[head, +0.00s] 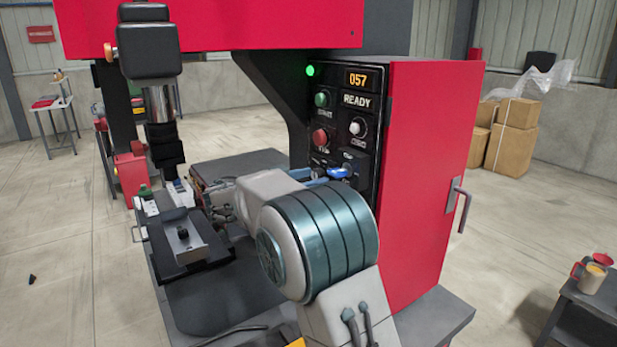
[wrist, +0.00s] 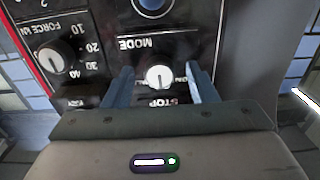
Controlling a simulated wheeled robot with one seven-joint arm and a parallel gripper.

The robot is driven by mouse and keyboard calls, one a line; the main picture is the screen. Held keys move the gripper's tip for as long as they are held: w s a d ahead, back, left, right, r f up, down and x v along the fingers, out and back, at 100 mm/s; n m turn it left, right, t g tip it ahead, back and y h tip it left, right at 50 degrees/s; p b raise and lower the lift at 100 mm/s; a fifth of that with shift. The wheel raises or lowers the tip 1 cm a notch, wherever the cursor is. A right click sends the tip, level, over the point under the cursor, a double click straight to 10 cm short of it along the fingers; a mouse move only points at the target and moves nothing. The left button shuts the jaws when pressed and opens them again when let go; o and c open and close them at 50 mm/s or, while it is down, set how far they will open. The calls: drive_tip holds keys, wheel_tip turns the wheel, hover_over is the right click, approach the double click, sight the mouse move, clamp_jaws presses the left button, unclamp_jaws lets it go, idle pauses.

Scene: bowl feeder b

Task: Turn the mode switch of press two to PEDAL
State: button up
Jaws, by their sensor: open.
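The mode switch (wrist: 158,77) is a small white round knob on the black panel, seen upside down in the wrist view under its MODE label. A dark pointer line shows on it, but I cannot tell which position it marks. The lettering beside it is partly covered by my fingers. My gripper (wrist: 158,88) is open, with one blue finger on each side of the knob; I cannot tell whether they touch it. In the head view my gripper (head: 325,179) is at the lower part of the control panel (head: 367,110) of the red press (head: 420,150), largely hidden by my arm.
The panel also has a green button (head: 323,99), a red button (head: 320,138) and a display (head: 359,79) reading 057. A door handle (head: 460,205) sticks out at right.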

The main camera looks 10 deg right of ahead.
drive_tip(key=c, duration=1)
drive_tip(key=shift+b, duration=0.3)
drive_tip(key=shift+f+n+b, duration=0.15)
drive_tip(key=shift+n+b, duration=1.35)
drive_tip(key=shift+n, duration=0.2)
drive_tip(key=n, duration=0.2)
drive_tip(key=n+b, duration=0.1)
drive_tip(key=n, duration=0.2)
drive_tip(key=shift+s+r, duration=0.1)
drive_tip(key=shift+r, duration=0.1)
drive_tip(key=shift+n, duration=0.4)
